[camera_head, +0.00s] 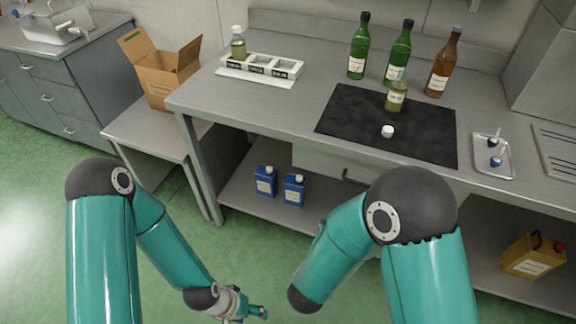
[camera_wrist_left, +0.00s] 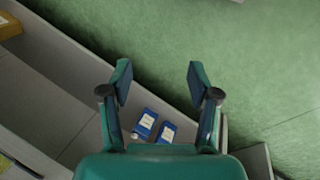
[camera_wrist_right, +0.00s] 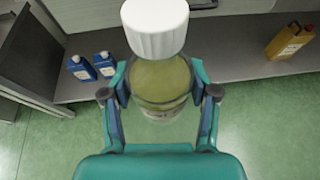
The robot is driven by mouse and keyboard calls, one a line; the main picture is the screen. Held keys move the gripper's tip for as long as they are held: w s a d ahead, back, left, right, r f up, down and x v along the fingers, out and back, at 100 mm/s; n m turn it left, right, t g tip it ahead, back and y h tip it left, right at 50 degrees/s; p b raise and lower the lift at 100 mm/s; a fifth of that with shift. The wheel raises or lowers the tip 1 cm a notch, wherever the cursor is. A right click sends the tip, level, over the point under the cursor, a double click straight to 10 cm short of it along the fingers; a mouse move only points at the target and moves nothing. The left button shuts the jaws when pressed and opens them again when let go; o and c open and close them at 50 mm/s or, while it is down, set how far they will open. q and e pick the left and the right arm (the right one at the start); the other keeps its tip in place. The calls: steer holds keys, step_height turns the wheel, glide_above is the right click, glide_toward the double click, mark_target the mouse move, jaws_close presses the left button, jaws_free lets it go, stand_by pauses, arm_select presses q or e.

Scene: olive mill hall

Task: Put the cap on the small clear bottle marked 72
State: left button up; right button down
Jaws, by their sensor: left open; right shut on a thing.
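A small clear bottle (camera_head: 396,97) with yellow-green liquid and a pale label stands upright on the dark mat (camera_head: 345,112), its neck bare. I cannot read its number. A white cap (camera_head: 387,131) lies on the mat in front of it. My right gripper (camera_wrist_right: 160,88) is shut on another small bottle (camera_wrist_right: 160,85) of yellow-green liquid, topped by a white cap (camera_wrist_right: 155,28); its label is mostly hidden. In the head view the right gripper is hidden. My left gripper (camera_head: 250,312) is open and empty, low in front of the bench; it also shows in the left wrist view (camera_wrist_left: 160,78).
A white-capped bottle (camera_head: 238,45) stands at a white labelled rack (camera_head: 285,74) on the left of the bench. Two green bottles (camera_head: 358,50) and a brown bottle (camera_head: 440,65) stand behind the mat. A metal tray (camera_head: 494,168) lies right. Blue canisters (camera_head: 265,182) sit below.

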steer(key=s+d+r+m+g+h, duration=0.1)
steer(key=d+m+g+h, duration=0.3)
steer(key=d, duration=0.7)
steer(key=shift+s+r+m+h, duration=0.2)
steer(key=shift+s+m+h, duration=0.5)
steer(key=shift+m+h, duration=0.25)
